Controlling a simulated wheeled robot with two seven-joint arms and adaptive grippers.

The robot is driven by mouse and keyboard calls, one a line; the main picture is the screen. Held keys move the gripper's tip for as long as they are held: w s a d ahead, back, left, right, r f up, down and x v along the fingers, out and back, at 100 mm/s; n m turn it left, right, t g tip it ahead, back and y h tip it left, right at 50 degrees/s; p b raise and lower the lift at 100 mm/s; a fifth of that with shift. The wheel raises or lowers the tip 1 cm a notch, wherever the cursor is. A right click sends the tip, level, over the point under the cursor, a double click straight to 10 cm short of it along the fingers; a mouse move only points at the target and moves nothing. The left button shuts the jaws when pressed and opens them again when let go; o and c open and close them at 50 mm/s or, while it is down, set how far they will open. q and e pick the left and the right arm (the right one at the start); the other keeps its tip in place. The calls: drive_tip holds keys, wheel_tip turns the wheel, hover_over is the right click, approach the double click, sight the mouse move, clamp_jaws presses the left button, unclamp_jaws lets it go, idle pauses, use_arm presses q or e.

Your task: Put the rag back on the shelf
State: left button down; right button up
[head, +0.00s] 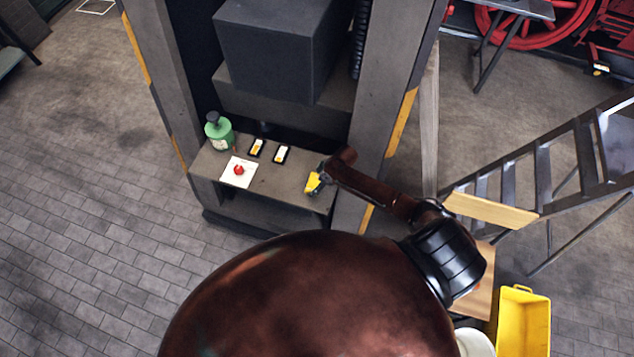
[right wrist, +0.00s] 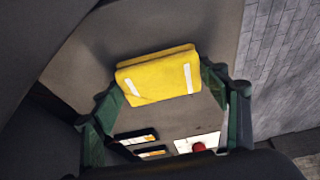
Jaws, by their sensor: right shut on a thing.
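The rag is a folded yellow cloth with white stripes. It shows small at the right end of the shelf in the head view (head: 313,184) and large in the right wrist view (right wrist: 158,76). My right gripper (head: 319,179) is shut on it, with a green finger at each side of the cloth. The shelf (head: 285,190) is a grey ledge low in the machine frame. The rag is over its right part; I cannot tell whether it touches the surface. My left gripper is out of view.
On the shelf stand a green bottle (head: 219,131), a white plate with a red button (head: 239,171) and two small black-framed pieces (head: 282,154). The right frame post (head: 385,110) rises close to my arm. A yellow bin (head: 524,320) and stairs (head: 560,165) are at right.

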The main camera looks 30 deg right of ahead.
drive_tip(key=shift+f, duration=0.15)
drive_tip(key=o, duration=1)
drive_tip(key=shift+r, duration=0.2)
drive_tip(key=shift+d+r, duration=0.15)
drive_tip(key=shift+r, duration=0.15)
drive_tip(key=v, duration=1.1)
drive_tip(key=shift+s+r, duration=0.15)
